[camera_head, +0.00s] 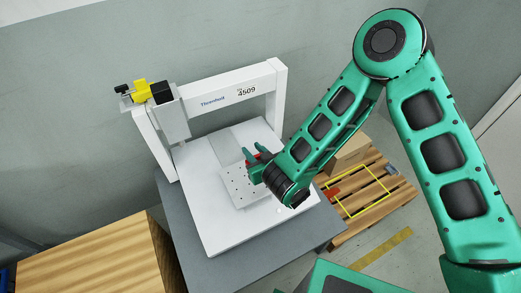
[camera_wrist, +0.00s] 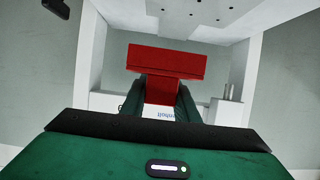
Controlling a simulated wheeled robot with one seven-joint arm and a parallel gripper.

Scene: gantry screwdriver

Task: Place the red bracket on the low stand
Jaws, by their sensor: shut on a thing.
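My gripper (camera_head: 253,163) is shut on the red bracket (camera_wrist: 166,62), which shows clearly in the wrist view as a wide bar with a narrower part between the fingers. In the head view only a small bit of red shows between the fingers. The low stand appears to be the light plate with small holes (camera_head: 236,188) on the white machine base. My gripper is over or beside its right edge; the height gap cannot be told. Part of the holed plate (camera_wrist: 205,8) shows at the top of the wrist view, apart from the bracket.
A white gantry (camera_head: 215,100) with a yellow and black screwdriver head (camera_head: 150,92) stands behind and left of the plate. At right, a wooden pallet (camera_head: 385,200) carries a cardboard box (camera_head: 348,155) and a small red piece (camera_head: 332,194). A wooden block (camera_head: 95,260) stands front left.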

